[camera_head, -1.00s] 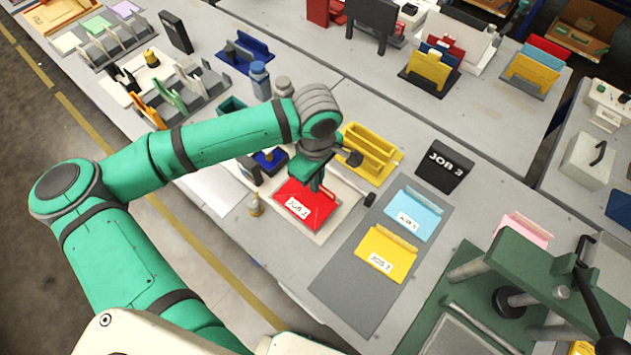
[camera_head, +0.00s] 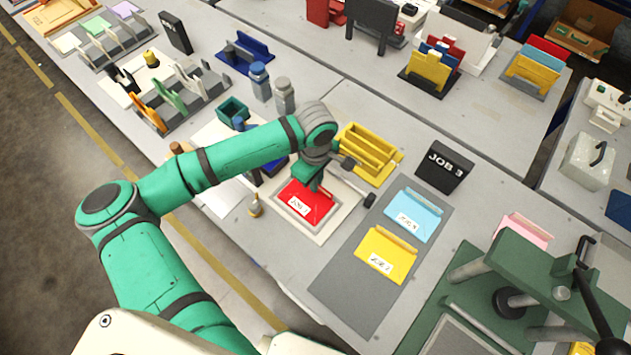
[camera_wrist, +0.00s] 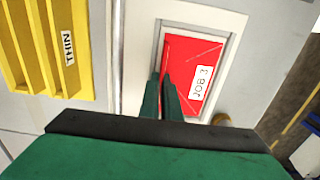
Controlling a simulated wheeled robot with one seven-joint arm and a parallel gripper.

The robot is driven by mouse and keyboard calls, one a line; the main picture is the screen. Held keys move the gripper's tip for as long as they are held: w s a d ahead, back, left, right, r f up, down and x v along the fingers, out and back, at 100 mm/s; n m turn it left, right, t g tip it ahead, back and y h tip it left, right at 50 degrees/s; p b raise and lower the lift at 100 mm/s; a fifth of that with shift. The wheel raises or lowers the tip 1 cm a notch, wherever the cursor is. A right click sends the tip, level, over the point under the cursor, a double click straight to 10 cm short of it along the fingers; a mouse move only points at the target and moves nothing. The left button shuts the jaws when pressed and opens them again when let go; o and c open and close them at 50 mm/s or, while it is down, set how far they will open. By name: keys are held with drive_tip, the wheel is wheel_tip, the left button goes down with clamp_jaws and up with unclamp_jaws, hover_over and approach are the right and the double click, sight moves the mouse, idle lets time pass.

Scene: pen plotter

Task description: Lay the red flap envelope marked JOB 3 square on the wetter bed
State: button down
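The red flap envelope (camera_head: 314,210) has a white JOB 3 label and lies flat, or very nearly so, inside the pale raised frame of the wetter bed (camera_head: 318,236). In the wrist view the red envelope (camera_wrist: 185,55) looks roughly square with the bed frame (camera_wrist: 222,17). My gripper (camera_head: 314,187) is low over the envelope's far edge. In the wrist view its two green fingers (camera_wrist: 162,80) are close together at the envelope's edge, apparently pinching its flap. The exact contact is hidden by the fingers.
A yellow THIN holder (camera_head: 368,152) stands just behind the bed. A grey mat (camera_head: 345,285) to the right bears a blue envelope (camera_head: 411,217) and a yellow envelope (camera_head: 384,258). A black JOB 3 sign (camera_head: 443,166) stands behind. A small brass-coloured item (camera_head: 255,207) is left of the bed.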

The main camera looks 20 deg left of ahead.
drive_tip(key=c, duration=2.4)
unclamp_jaws()
drive_tip(key=shift+f, duration=0.15)
drive_tip(key=shift+c, duration=0.2)
drive_tip(key=o, duration=0.4)
drive_tip(key=shift+o, duration=0.2)
wheel_tip(320, 180, up, 12)
drive_tip(key=shift+r, duration=0.2)
